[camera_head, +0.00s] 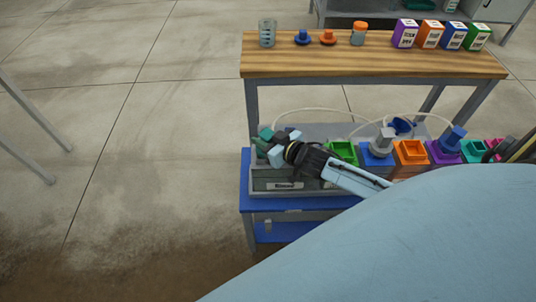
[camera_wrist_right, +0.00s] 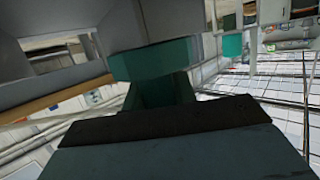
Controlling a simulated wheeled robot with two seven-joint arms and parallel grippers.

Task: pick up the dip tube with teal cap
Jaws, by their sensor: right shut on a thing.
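The dip tube's teal cap (camera_head: 266,133) shows at the left end of the low skid, with a pale hose running from it to the right. My right gripper (camera_head: 275,146) is at the cap, shut on it. In the right wrist view the teal cap (camera_wrist_right: 155,60) fills the space close in front of the dark finger pad. The tube below the cap is hidden, so I cannot tell how far it sits in its container. My left gripper is not in view.
A row of coloured containers, including green (camera_head: 344,151) and orange (camera_head: 411,152), runs right of my gripper. A grey fitting (camera_head: 384,138) and a blue-capped fitting (camera_head: 453,137) stand up there. Behind is a wooden bench (camera_head: 370,55) with jars and boxes.

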